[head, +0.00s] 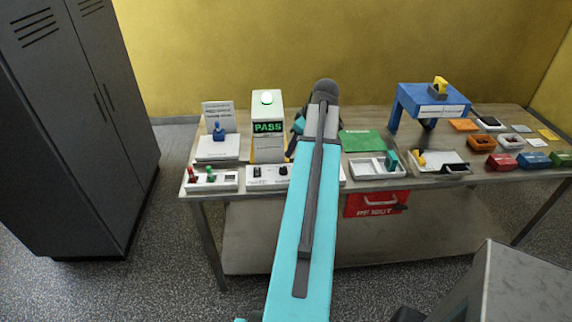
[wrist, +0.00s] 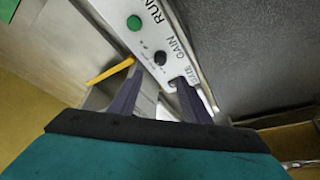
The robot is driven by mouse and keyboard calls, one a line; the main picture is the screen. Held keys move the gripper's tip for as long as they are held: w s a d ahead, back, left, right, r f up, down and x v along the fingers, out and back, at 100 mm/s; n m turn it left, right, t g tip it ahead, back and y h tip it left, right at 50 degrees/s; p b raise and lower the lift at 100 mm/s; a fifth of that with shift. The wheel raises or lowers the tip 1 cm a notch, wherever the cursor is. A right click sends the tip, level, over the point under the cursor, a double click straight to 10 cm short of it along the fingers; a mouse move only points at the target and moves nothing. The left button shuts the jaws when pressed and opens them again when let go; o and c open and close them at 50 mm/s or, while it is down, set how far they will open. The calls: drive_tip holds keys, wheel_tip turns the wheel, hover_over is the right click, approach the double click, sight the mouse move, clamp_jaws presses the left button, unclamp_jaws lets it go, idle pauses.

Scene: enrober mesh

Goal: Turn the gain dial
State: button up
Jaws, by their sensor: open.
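The gain dial (wrist: 160,58) is a small dark knob beside the word GAIN on a pale control panel (wrist: 175,35) in the wrist view. My gripper (wrist: 160,76) is open, with its two purple-grey fingers pointing at the panel. The dial shows between and just beyond the fingertips; I cannot tell if they touch it. The right fingertip overlaps the panel near another label, partly covered. In the head view a white panel box (head: 268,184) with dark knobs stands at the table's front, partly hidden by my arm, which also hides most of my gripper.
A green button (wrist: 134,22) sits near RUN on the panel. A yellow bar (wrist: 110,72) lies left of the fingers. A PASS display unit (head: 268,148) stands behind the panel box. A switch box (head: 211,182) is left and a white tray (head: 377,174) right.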

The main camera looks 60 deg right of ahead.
sight(283, 168)
drive_tip(key=shift+p+x, duration=2.15)
drive_tip(key=shift+x, duration=4.05)
